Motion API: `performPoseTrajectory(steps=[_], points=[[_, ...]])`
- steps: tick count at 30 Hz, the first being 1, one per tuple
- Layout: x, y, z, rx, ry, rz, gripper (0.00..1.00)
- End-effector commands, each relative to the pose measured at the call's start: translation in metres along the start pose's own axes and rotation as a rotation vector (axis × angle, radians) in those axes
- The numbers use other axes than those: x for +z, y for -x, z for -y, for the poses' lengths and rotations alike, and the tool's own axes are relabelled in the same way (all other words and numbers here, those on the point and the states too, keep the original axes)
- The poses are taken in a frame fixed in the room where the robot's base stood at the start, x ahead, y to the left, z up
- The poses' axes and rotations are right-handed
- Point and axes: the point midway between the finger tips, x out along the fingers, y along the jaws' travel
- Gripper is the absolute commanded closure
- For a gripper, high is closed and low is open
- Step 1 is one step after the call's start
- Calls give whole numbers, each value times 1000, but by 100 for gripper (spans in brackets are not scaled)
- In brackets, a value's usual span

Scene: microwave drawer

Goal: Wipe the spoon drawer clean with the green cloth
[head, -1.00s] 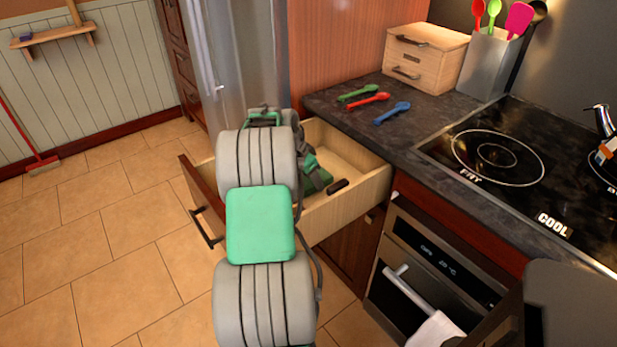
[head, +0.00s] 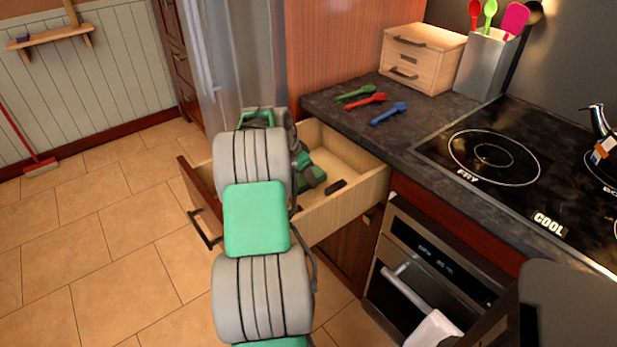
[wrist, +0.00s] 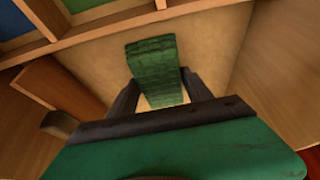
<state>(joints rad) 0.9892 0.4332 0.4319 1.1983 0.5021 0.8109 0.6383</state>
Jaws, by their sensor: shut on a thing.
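The spoon drawer (head: 352,205) is pulled open below the counter, a light wooden box with a dark front and handle. My gripper (wrist: 160,92) is inside it, pointing down at the drawer floor. Its dark fingers are shut on the green cloth (wrist: 154,62), which shows as a folded strip between and beyond them over the pale floor. I cannot tell whether the cloth presses on the floor. In the head view my arm covers much of the drawer's left part and the cloth is hard to make out. The green, red and blue spoons (head: 366,103) lie on the counter.
The dark counter (head: 330,106) edges the drawer's far side, with a small wooden chest (head: 425,58) and a utensil holder (head: 487,65) behind. The stove (head: 490,150) and oven (head: 425,270) are at right. A fridge (head: 240,60) stands behind.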

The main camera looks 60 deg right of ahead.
Motion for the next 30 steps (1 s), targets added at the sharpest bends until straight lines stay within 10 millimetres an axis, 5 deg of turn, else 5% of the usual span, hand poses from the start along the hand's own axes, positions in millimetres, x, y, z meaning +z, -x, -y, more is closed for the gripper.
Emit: performPoseTrajectory(steps=[30], points=[[-1, 1, 50, 1, -2, 0, 74]])
